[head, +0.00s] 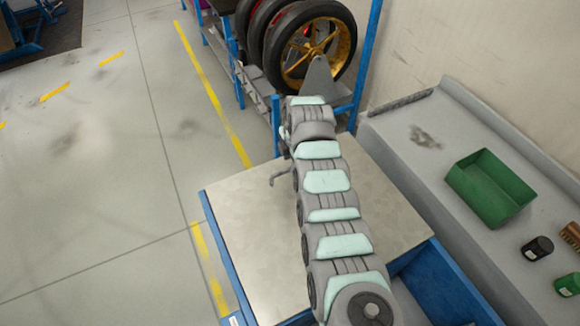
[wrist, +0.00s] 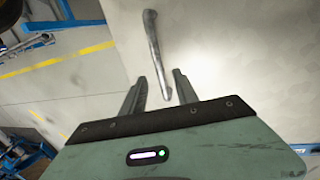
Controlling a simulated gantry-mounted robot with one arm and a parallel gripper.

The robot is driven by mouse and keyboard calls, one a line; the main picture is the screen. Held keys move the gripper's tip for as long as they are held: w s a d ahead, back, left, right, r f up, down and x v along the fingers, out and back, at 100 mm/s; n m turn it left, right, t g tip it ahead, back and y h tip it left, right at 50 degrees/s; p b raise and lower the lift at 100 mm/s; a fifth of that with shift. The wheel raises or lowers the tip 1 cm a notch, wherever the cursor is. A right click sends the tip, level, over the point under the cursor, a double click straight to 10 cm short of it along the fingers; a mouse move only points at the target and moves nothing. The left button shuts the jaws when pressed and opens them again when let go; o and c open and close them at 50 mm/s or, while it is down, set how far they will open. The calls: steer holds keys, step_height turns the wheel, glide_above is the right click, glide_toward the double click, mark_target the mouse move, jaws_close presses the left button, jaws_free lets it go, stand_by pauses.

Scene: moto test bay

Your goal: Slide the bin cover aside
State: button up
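The bin cover (head: 250,230) is a flat, pale metal sheet lying on a blue bin (head: 445,285). Part of the blue bin shows uncovered at the lower right. A grey bar handle (head: 278,174) stands out near the cover's far left side. In the wrist view the handle (wrist: 154,45) runs from the top down between the two fingers of my gripper (wrist: 160,85). My gripper is open, with a gap on both sides of the handle. In the head view my arm crosses over the cover and hides its middle and my gripper.
A blue rack with black tyres and a gold wheel (head: 312,50) stands at the far end. A grey bench (head: 420,160) on the right holds a green tray (head: 490,188), a dark cylinder (head: 537,248) and small items. The floor at left is open.

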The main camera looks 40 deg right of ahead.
mark_target(289, 169)
steer(key=shift+w+f+b, duration=0.2)
steer(key=shift+f+b, duration=0.25)
steer(key=shift+f, duration=0.5)
steer(key=shift+w+f+b, duration=0.2)
steer(key=shift+f+b, duration=0.25)
steer(key=shift+f, duration=0.5)
jaws_close()
